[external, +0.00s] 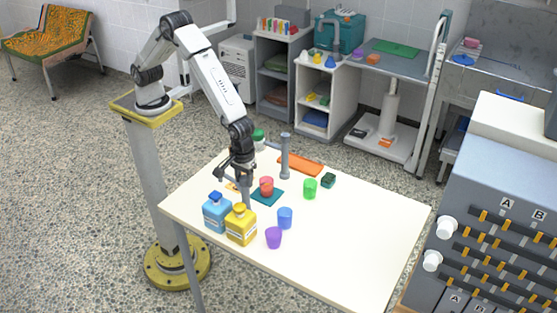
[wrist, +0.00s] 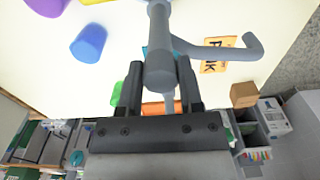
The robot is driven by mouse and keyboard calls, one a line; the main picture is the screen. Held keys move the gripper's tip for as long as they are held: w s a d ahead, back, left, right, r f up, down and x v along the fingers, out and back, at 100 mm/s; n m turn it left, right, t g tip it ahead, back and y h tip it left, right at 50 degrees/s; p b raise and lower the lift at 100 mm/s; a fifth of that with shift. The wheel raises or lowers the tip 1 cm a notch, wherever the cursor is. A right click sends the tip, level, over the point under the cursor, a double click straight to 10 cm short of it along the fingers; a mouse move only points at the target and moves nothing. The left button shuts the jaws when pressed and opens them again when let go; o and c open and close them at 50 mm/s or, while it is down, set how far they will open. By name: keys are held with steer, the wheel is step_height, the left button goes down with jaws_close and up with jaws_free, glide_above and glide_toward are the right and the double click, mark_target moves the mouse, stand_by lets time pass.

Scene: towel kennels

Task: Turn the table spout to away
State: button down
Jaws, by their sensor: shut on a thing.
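The grey table spout shows in the wrist view (wrist: 222,51) as a tube reaching right from an upright post, with a hooked end above an orange lettered card (wrist: 215,65). Its grey post (external: 246,196) stands on the table under my gripper in the external view. My gripper (external: 238,168) is shut on the spout's rounded grey body, which lies between the two dark fingers in the wrist view (wrist: 160,68). In the external view the dark fingers hide most of the spout's top.
Blue (external: 216,213) and yellow (external: 241,226) bottles stand in front. Another grey post (external: 285,160) rises behind. The table's right side is clear.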

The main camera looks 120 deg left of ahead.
steer(key=shift+w+n, duration=0.1)
steer(key=shift+n, duration=0.7)
steer(key=shift+c, duration=1.2)
jaws_free()
steer(key=shift+r, duration=0.15)
steer(key=shift+r, duration=3.8)
steer(key=shift+a, duration=0.1)
